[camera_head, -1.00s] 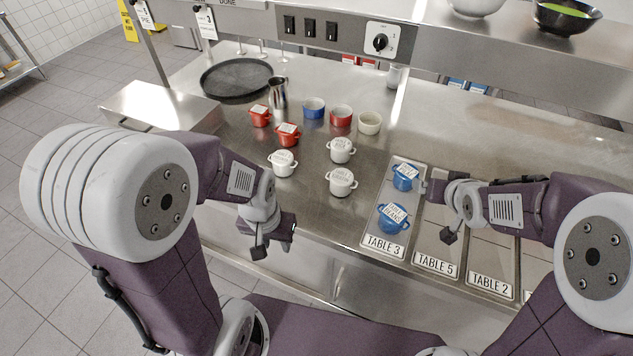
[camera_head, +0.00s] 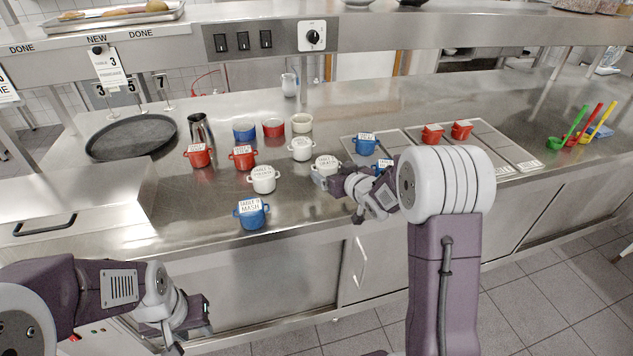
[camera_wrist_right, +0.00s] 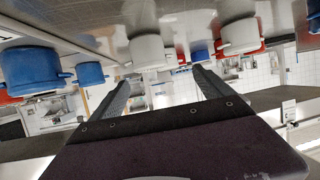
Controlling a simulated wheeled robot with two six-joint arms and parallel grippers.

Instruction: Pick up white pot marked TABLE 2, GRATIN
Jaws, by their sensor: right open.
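Three white pots stand on the steel counter in the head view: a front one (camera_head: 263,180), a back one (camera_head: 302,149) and a right one (camera_head: 326,162). Their lid labels are too small to read surely, so I cannot tell which says TABLE 2, GRATIN. My right gripper (camera_head: 318,177) is just in front of the right white pot. In the right wrist view its fingers (camera_wrist_right: 160,88) are apart and empty, with a white pot (camera_wrist_right: 147,51) beyond them and another white pot (camera_wrist_right: 240,36) to the right. My left gripper (camera_head: 188,330) is open, low in front of the counter.
A blue pot (camera_head: 251,213) stands near the counter's front edge. Red pots (camera_head: 198,156) (camera_head: 242,157) stand behind it to the left. A blue pot (camera_head: 366,144) and red pots (camera_head: 433,134) (camera_head: 461,131) are on the trays at right. A round black tray (camera_head: 130,138) lies back left.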

